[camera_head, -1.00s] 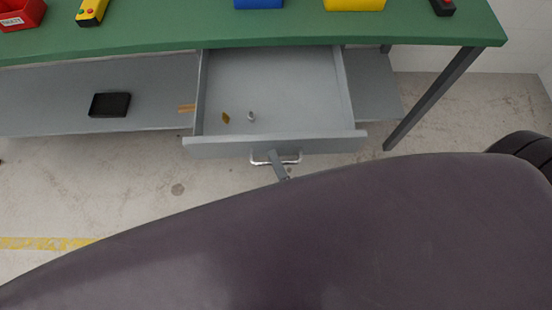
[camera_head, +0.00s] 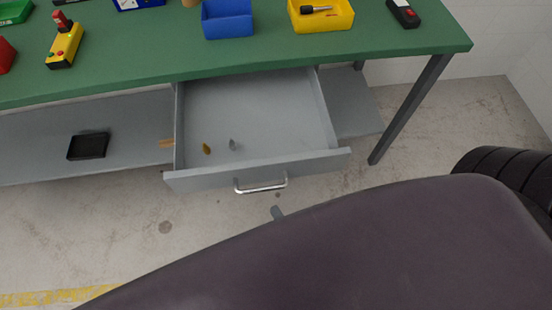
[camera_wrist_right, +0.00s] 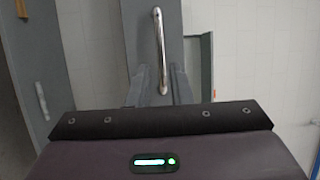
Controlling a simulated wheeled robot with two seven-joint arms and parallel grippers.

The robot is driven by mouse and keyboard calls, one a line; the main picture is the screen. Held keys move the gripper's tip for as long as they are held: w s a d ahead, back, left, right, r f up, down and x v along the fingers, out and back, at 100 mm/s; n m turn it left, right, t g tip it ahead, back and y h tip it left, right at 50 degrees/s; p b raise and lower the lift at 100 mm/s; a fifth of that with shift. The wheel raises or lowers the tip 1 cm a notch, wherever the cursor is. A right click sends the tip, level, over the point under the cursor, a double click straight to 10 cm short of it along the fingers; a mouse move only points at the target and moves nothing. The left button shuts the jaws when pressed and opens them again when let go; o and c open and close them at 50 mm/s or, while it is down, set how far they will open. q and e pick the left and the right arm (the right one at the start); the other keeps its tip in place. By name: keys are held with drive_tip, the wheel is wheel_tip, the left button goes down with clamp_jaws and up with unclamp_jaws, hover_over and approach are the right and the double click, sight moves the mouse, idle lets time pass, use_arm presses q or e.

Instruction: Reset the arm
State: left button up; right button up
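The grey drawer (camera_head: 300,160) under the green-topped table stands open in the head view. Its silver handle (camera_head: 262,186) is on the front panel. My left gripper is not in view.
The drawer holds a small brown item (camera_head: 206,148) and a small grey item (camera_head: 233,143). The green tabletop (camera_head: 180,60) carries a blue bin (camera_head: 228,22), a yellow bin (camera_head: 322,20) and other items. A black tray (camera_head: 88,146) lies on the lower shelf. The floor right of the table is clear.

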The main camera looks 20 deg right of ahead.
idle(0.3)
wheel_tip(320, 180, down, 23)
drive_tip(key=s+d+n+g, duration=0.2)
drive_tip(key=n+g, duration=0.6)
drive_tip(key=n, duration=0.1)
drive_tip(key=s+d+f+n+g+h, duration=0.1)
drive_tip(key=s+d+f+n+g, duration=0.3)
drive_tip(key=f, duration=0.4)
drive_tip(key=s+d+f+n+g+h, duration=0.1)
drive_tip(key=s+d+f+n+g, duration=0.4)
drive_tip(key=s+d+f+g, duration=0.1)
wheel_tip(320, 180, down, 3)
drive_tip(key=shift+s+d+f+g, duration=0.1)
drive_tip(key=shift+s+d+g, duration=0.35)
drive_tip(key=shift+s, duration=0.75)
